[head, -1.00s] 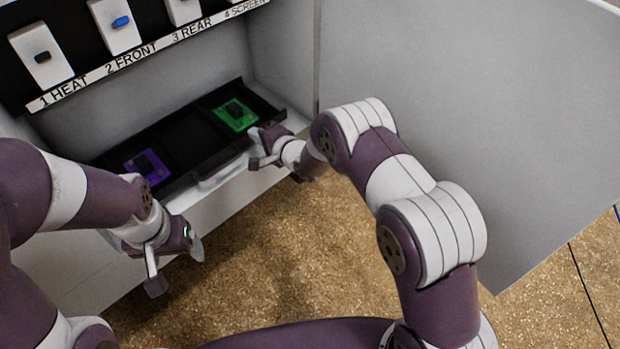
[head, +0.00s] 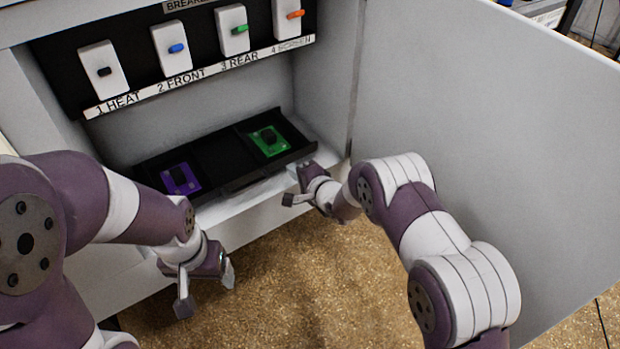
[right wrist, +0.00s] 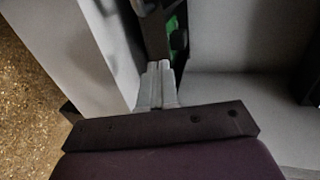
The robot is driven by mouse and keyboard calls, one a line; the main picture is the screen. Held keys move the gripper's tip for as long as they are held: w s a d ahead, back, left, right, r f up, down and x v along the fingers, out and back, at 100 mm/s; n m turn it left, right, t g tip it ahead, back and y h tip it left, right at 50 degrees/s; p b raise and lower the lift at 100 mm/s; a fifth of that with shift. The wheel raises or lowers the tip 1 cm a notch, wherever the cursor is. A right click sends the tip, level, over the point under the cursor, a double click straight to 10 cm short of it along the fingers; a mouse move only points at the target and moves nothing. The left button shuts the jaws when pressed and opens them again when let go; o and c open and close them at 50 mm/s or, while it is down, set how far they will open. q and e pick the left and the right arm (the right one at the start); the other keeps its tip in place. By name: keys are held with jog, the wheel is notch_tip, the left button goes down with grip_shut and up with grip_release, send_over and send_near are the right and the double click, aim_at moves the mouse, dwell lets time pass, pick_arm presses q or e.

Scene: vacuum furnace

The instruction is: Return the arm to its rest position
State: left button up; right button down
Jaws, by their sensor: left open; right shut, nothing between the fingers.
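My right gripper (head: 293,189) is at the front edge of the cabinet, beside the right end of the black tray (head: 226,186). In the right wrist view its fingers (right wrist: 157,84) are shut together with nothing between them. They point toward the tray, and whether they touch it I cannot tell. My left gripper (head: 206,290) is open and empty, hanging low in front of the cabinet, over the floor. My right arm (head: 425,235) reaches in from the lower right.
Above is a breaker panel with labelled switches, 1 HEAT (head: 103,72) to 4 SCREEN (head: 293,18). The open grey door (head: 470,130) stands right of my right arm. The speckled floor (head: 310,290) in front is clear.

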jog(key=p+v, duration=0.3)
jog(key=v, duration=0.6)
jog(key=shift+s+d, duration=0.2)
jog(key=shift+s, duration=0.05)
